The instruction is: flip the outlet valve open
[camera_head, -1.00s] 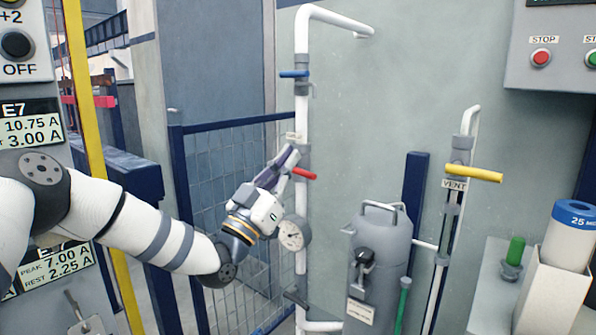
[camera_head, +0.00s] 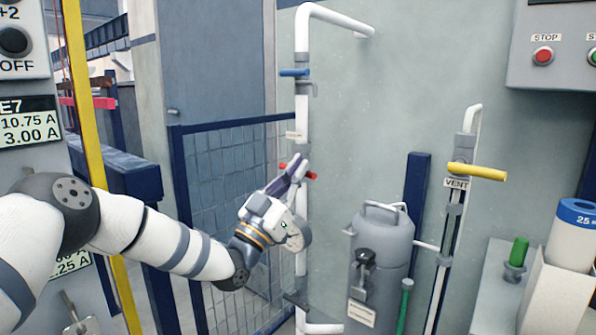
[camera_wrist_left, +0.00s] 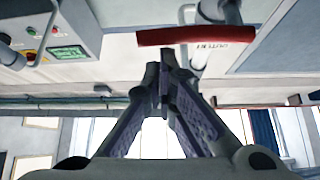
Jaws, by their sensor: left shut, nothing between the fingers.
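The outlet valve has a red lever handle (camera_head: 312,175) lying across the white vertical pipe (camera_head: 302,110), below a small tag (camera_head: 294,135). In the left wrist view the red handle (camera_wrist_left: 195,36) runs nearly level beside an upside-down label (camera_wrist_left: 212,46). My left gripper (camera_head: 301,160) is shut and empty. Its fingertips are in front of the handle's middle, with red showing on both sides. In the left wrist view the fingertips (camera_wrist_left: 167,52) are just below the handle; I cannot tell whether they touch it. My right gripper is in neither view.
A blue-handled valve (camera_head: 294,73) sits higher on the same pipe. A gauge (camera_head: 299,236) is partly behind my gripper. A grey canister (camera_head: 382,255) and a yellow vent handle (camera_head: 476,171) are to the right. A mesh fence (camera_head: 228,180) stands left of the pipe.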

